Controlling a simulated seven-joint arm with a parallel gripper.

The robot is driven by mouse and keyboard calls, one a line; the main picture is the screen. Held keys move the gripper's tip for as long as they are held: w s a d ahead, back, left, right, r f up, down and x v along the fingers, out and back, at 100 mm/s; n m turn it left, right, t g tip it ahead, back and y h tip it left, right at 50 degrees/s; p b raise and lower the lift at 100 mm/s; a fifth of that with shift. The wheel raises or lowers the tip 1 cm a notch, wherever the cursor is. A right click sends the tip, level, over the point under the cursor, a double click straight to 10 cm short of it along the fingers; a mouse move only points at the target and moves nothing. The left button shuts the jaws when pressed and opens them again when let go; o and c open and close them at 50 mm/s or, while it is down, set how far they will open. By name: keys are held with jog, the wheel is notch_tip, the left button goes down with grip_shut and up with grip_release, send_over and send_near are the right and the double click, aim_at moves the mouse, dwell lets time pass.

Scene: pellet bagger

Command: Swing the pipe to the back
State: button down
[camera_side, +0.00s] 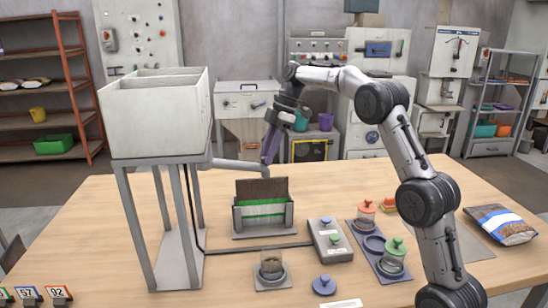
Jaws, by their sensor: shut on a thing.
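The grey pipe (235,164) comes out under the white double hopper (155,112) and reaches right, to a downturned end. My gripper (268,152) points down at the pipe's outer end and is shut on it; the exact contact is hard to make out at this size. The pipe end stands above the back of a grey holder (263,227) with an open brown and green bag (262,203) in it.
The hopper stands on a tall grey frame (136,228) at the left of the wooden table (90,222). In front are a button box (329,238), a jar on a small base (271,266), a blue lid (324,285) and a tray with lidded jars (379,256). A filled bag (500,224) lies at right.

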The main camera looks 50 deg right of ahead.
jog(key=shift+w+d+n+g, duration=0.15)
jog(key=shift+w+n+g, duration=0.15)
jog(key=shift+w+n, duration=0.55)
jog(key=shift+w+m, duration=0.25)
jog(key=c, duration=0.6)
grip_release()
jog(key=shift+v, duration=3.75)
